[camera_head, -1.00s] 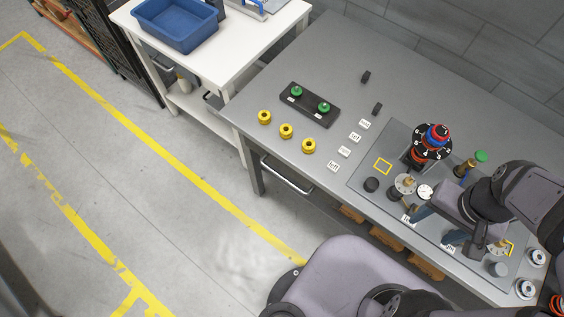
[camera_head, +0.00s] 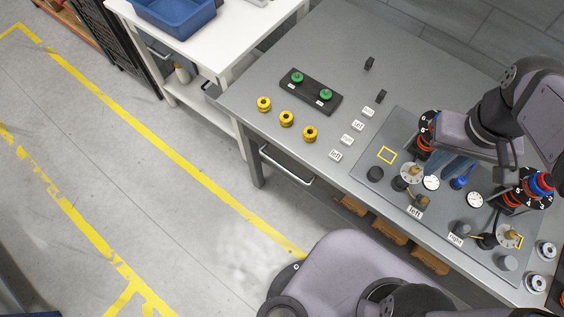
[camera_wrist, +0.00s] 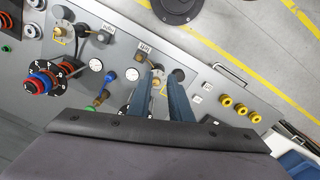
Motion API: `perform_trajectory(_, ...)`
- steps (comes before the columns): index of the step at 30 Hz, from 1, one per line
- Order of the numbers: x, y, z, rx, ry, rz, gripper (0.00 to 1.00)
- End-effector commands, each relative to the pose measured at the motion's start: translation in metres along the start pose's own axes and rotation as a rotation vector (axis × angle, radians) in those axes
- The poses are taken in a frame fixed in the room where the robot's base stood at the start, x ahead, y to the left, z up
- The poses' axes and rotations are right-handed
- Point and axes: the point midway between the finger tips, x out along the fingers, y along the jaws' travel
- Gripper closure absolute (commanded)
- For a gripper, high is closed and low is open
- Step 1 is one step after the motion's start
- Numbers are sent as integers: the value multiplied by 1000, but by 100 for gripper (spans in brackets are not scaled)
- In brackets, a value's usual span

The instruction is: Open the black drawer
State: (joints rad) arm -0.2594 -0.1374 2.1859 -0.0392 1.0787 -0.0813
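A drawer handle (camera_head: 286,166), a light metal bar, is on the front of the grey table below its top edge. The handle also shows in the wrist view (camera_wrist: 231,76). The drawer front is mostly hidden under the tabletop, so I cannot tell its colour; no gap shows. A second handle (camera_head: 157,50) is under the white table, beside a dark front. My gripper (camera_head: 448,170) is over the control panel, right of the grey table's handle and well apart from it. In the wrist view its blue fingers (camera_wrist: 164,76) are apart with nothing held.
The panel (camera_head: 440,230) carries several dials, knobs and gauges under and around my gripper. Yellow rings (camera_head: 286,118) and a black block with green knobs (camera_head: 312,91) are on the grey table. A blue bin (camera_head: 180,18) stands on the white table. Floor in front is clear.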

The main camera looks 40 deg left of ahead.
Motion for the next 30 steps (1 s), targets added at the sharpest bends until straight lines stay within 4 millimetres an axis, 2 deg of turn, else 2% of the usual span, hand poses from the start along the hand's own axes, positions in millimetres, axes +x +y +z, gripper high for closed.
perform_trajectory(1,9,-16,-16,-80,7,6,82)
perform_trajectory(5,9,-65,-52,-304,22,30,82)
perform_trajectory(6,8,-84,-62,-378,28,37,82)
perform_trajectory(11,5,-167,-84,-664,54,69,82)
perform_trajectory(12,4,-185,-85,-722,60,76,82)
perform_trajectory(15,0,-222,-84,-837,73,90,82)
perform_trajectory(18,-2,-252,-80,-926,85,99,82)
perform_trajectory(24,-3,-298,-68,-1062,105,114,82)
perform_trajectory(30,-3,-332,-53,-1164,120,124,82)
